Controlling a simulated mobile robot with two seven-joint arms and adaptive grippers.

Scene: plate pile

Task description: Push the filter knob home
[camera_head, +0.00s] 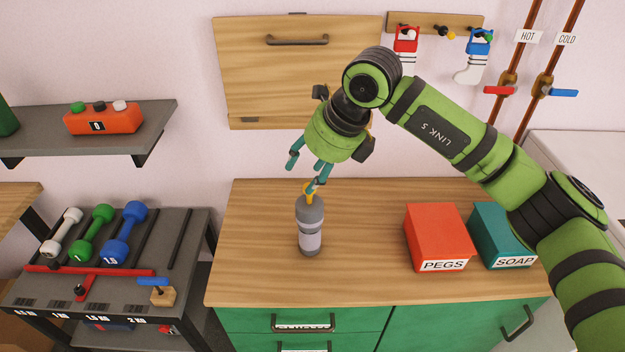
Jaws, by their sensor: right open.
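A grey filter-like bottle (310,228) with a pale band stands upright on the wooden counter. A small yellow knob (308,190) sits at its top, partly hidden by a finger. My right gripper (302,177) reaches down from above with its teal fingers spread open. One fingertip is at or just in front of the yellow knob; I cannot tell whether they touch. Another finger hangs clear to the upper left. Nothing is held. My left gripper is not in view.
A red PEGS box (437,237) and a teal SOAP box (500,236) stand on the right of the counter (365,265). The counter is clear around the bottle. A dumbbell rack (185,220) stands at left. A hinged wooden wall panel (260,80) is behind my gripper.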

